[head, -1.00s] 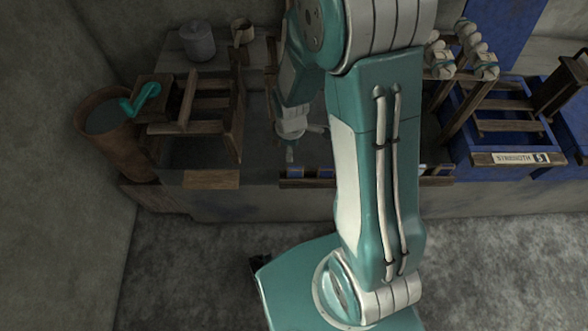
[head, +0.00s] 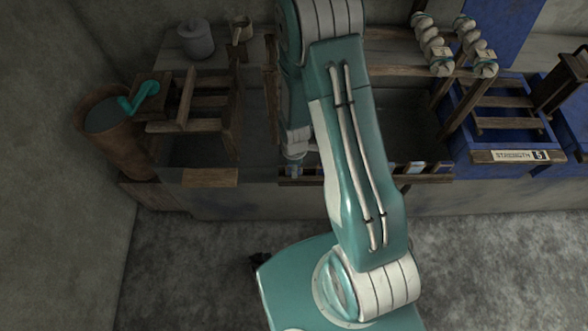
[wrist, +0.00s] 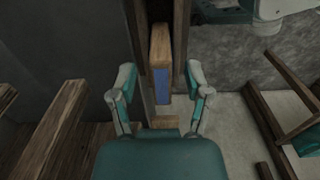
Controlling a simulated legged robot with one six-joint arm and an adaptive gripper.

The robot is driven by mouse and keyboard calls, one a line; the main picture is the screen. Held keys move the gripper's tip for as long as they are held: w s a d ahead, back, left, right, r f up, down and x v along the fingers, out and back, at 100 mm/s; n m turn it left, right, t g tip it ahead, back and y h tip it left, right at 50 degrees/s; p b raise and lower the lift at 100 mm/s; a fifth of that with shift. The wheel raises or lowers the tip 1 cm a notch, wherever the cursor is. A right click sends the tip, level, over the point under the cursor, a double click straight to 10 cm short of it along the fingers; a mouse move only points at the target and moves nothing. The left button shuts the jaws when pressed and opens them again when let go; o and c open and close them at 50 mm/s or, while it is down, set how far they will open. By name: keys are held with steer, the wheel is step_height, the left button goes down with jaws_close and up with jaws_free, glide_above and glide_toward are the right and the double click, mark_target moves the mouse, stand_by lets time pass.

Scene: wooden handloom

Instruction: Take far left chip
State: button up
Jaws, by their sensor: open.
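In the wrist view a chip (wrist: 161,75) with a blue face and a pale wooden edge stands upright between the two fingers of my gripper (wrist: 160,84). The fingers are open, one on each side, with a visible gap to the chip. I cannot tell how deep the chip reaches between them. In the head view my gripper (head: 294,157) is low over the left end of the front rail, just above a blue chip (head: 294,170). My arm hides the middle of the rail.
The dark wooden rail (head: 345,180) holds more chips at its right end (head: 415,167). A wooden frame with a teal crank (head: 140,97) and a brown bucket (head: 108,130) stand to the left. A blue frame labelled STRENGTH (head: 513,156) stands to the right.

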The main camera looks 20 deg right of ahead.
steer(key=shift+a+f, duration=0.1)
steer(key=shift+f, duration=0.75)
steer(key=shift+c, duration=0.3)
jaws_close()
steer(key=shift+r, duration=0.1)
